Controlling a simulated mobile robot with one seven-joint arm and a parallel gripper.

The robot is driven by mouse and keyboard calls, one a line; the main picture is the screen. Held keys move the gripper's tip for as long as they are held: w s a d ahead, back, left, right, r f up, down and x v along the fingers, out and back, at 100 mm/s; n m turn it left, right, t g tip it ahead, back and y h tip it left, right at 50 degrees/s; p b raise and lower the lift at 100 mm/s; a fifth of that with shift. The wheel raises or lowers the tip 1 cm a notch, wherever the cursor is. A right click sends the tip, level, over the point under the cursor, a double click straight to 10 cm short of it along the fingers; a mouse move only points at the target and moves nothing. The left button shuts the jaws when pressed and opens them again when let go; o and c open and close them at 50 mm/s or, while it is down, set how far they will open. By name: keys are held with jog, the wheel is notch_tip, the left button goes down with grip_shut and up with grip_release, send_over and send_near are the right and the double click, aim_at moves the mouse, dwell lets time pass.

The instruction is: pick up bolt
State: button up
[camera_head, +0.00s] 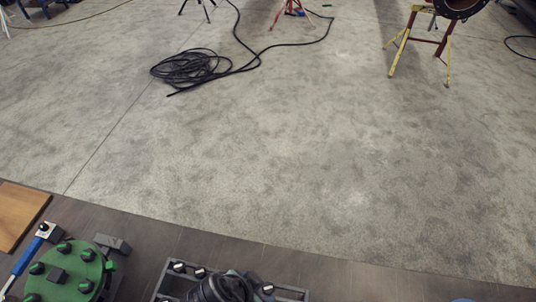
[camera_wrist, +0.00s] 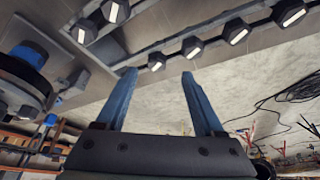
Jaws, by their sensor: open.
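Several dark hex-headed bolts sit along the rails of a grey rack (camera_head: 166,284) at the bottom of the head view. One bolt (camera_head: 178,267) shows at its left corner. In the wrist view, a row of bolts runs along a rail, and one bolt (camera_wrist: 156,62) appears just beyond and between the fingertips. Another bolt (camera_wrist: 192,47) is to its right. My gripper (camera_wrist: 158,74) has two blue fingers, apart and with nothing between them. In the head view, my dark wrist covers part of the rack and hides the fingers. The distance from fingertips to bolt is unclear.
A green flange (camera_head: 70,272) with dark bolts stands left of the rack. A blue-handled tool (camera_head: 25,260) and a wooden board (camera_head: 18,215) lie farther left on the dark tabletop (camera_head: 130,232). The tabletop between flange and rack is partly clear. A cable coil (camera_head: 190,68) lies on the floor.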

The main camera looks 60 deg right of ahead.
aim_at(267, 288)
jog(key=shift+s+p+x, duration=0.1)
jog(key=shift+p+x, duration=0.15)
jog(key=shift+x, duration=0.85)
jog(key=shift+s+p+x, duration=0.15)
jog(key=shift+p+x, duration=0.05)
jog(key=shift+x, duration=0.9)
grip_shut()
